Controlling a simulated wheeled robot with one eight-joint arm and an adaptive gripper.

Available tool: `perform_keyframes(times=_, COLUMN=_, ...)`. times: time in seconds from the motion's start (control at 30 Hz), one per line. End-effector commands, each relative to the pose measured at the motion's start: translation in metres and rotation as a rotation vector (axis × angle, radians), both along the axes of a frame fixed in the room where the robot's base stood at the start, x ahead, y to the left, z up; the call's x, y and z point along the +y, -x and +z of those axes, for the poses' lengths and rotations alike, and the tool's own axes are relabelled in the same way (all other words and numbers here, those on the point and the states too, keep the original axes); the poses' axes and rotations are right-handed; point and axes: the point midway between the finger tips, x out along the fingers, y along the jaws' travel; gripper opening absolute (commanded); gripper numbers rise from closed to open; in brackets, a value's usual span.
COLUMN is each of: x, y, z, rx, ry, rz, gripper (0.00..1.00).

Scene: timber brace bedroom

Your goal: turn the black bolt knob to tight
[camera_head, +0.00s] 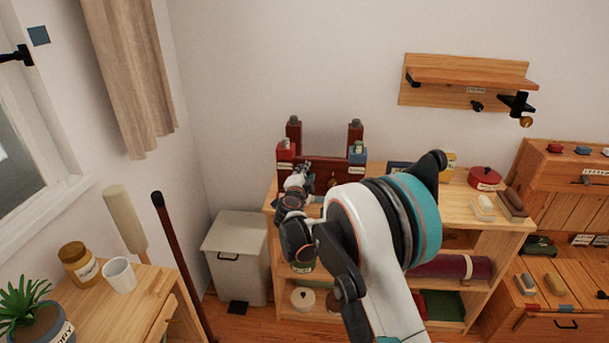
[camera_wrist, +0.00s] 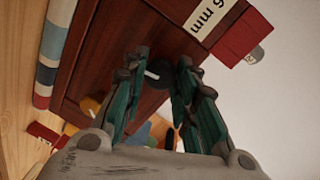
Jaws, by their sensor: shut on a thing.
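A dark red-brown wooden brace (camera_head: 322,161) with two upright posts stands on the shelf top, and its wooden face (camera_wrist: 110,45) fills much of the wrist view. The black bolt knob (camera_wrist: 160,77) is on that face, with a white mark beside it. My gripper (camera_wrist: 163,64) has its green-lined fingers on either side of the knob, shut on it. In the head view my gripper (camera_head: 299,178) is at the front of the brace, and the knob is hidden behind it. A red block (camera_head: 285,150) is at the brace's left and a blue block (camera_head: 357,153) at its right.
A labelled red part (camera_wrist: 243,38) and a striped strip (camera_wrist: 50,60) lie close around my gripper. A red round container (camera_head: 484,177) and small blocks stand to the right on the shelf. A white bin (camera_head: 238,262) stands left of the shelf.

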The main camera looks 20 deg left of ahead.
Motion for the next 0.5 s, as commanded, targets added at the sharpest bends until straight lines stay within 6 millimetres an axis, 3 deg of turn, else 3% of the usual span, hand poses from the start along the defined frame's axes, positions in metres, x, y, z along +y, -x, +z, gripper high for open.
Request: perform_keyframes(times=0.5, x=-0.0017, y=-0.0009, z=0.0000, rx=0.051, ry=-0.213, rz=-0.001, gripper=0.03)
